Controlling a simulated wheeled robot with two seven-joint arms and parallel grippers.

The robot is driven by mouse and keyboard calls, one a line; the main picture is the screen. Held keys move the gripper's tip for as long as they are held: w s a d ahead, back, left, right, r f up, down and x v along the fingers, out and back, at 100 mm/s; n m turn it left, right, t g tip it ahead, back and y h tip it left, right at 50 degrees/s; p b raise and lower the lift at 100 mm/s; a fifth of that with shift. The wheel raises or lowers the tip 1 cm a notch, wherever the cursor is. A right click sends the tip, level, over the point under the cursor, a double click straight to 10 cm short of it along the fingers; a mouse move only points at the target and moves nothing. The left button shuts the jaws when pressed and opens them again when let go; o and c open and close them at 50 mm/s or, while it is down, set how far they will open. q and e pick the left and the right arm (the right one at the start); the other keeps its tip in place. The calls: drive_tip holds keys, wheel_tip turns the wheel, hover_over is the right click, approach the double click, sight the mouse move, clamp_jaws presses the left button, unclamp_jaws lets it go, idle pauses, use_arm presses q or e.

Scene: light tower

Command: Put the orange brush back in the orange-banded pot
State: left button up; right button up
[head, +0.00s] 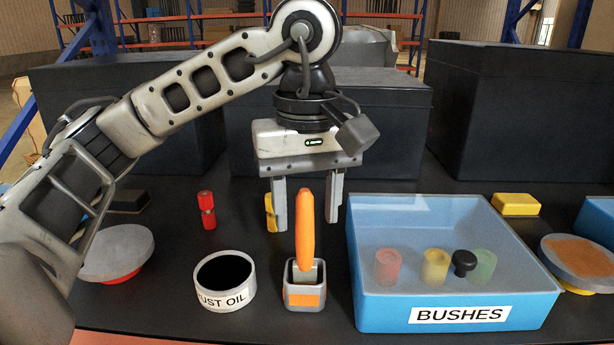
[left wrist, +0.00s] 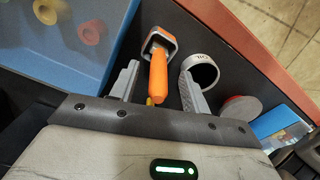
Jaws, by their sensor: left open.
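The orange brush (head: 306,228) stands nearly upright with its grey lower end in the mouth of the small grey pot with an orange band (head: 304,299). In the left wrist view the brush handle (left wrist: 158,78) points from the pot (left wrist: 158,42) back between my fingers. My left gripper (head: 307,222) is open, its fingers pointing down on either side of the handle with gaps showing; the handle appears in front of it in the head view. The brush's bristles are hidden inside the pot. My right gripper is not in view.
A round tin marked "RUST OIL" (head: 223,294) stands just left of the pot. A blue bin marked "BUSHES" (head: 380,313) stands close on the right. A red cylinder (head: 207,211) and a yellow piece (head: 270,213) stand behind. Dark boxes (head: 515,110) line the back.

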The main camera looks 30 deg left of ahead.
use_arm(q)
drive_tip(key=shift+r, duration=0.3)
wheel_tip(320, 180, up, 15)
drive_tip(key=p, duration=0.5)
drive_tip(key=shift+d+r+p, duration=0.15)
drive_tip(key=shift+r+p, duration=0.05)
drive_tip(key=shift+p, duration=0.2)
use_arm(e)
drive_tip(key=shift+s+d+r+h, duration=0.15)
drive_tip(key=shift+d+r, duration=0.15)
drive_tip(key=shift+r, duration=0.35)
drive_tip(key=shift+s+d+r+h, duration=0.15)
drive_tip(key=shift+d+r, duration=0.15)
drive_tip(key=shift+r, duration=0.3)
